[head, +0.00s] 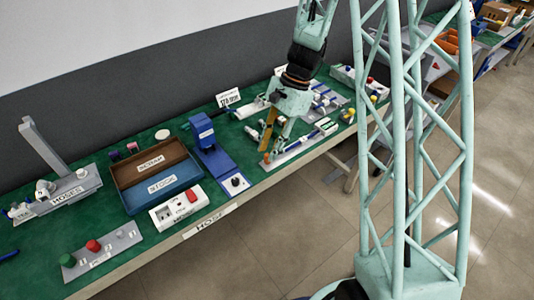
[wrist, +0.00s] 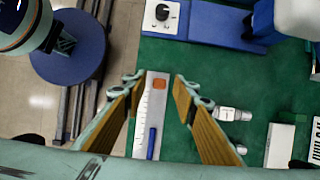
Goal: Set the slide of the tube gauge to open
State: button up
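A narrow grey gauge plate, which looks like the tube gauge (wrist: 158,106), runs between my fingers in the wrist view. It has a ruled scale on its left side, an orange block (wrist: 160,84) at its far end and a blue bar (wrist: 151,143) nearer. I cannot tell which part is the slide, and no open mark is readable. My gripper (wrist: 158,80) is open, with fingers apart on either side of the plate and nothing between them gripped. In the head view, my gripper (head: 269,139) hangs over the gauge strip (head: 294,150) near the table's front edge.
A blue fixture with a knob (head: 235,182) stands to the left in the head view. Farther left are a switch box (head: 180,208) and a divided tray (head: 153,205). White fittings (wrist: 233,114) lie on the green mat right of the gauge in the wrist view.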

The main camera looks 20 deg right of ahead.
jog(key=s+v, duration=0.1)
jog(key=v, duration=0.7)
jog(key=shift+w+r, duration=0.45)
jog(key=shift+d, duration=0.1)
jog(key=shift+r, duration=0.1)
jog(key=s+a+r+n+t+h, duration=0.1)
jog(key=s+a+r+n, duration=0.25)
jog(key=s+r, duration=0.5)
jog(key=s+a+r+n+t+h, duration=0.15)
jog(key=s+r+n, duration=0.3)
jog(key=r, duration=0.65)
jog(key=s+a+r+n+t+h, duration=0.1)
jog(key=s+r+n, duration=0.2)
jog(key=s, duration=0.7)
jog(key=s+r+n+t+h, duration=0.1)
jog(key=s+r, duration=0.4)
jog(key=s, duration=0.6)
jog(key=shift+a+r+n+t, duration=0.15)
jog(key=shift+a+n+t, duration=0.3)
jog(key=shift+n, duration=0.95)
jog(key=shift+s, duration=0.1)
